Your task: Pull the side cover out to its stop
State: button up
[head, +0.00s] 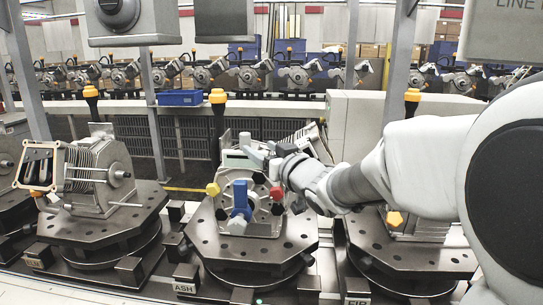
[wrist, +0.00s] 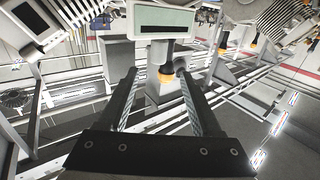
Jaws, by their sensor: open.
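I cannot tell for certain which part is the side cover. My gripper (head: 262,156) is at the machine's top. In the wrist view, my gripper (wrist: 155,72) is open, its fingers apart with nothing clearly between them.
A finned machine (head: 95,180) with an open frame at its left stands on the ELM plate. The FIR fixture (head: 410,262) is partly hidden by my arm. Amber-topped posts (head: 218,97) stand behind. A blue bin (head: 180,98) and a row of machines are farther back.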

jog(key=v, duration=0.4)
jog(key=shift+s+d, duration=0.15)
jog(key=shift+s, duration=0.15)
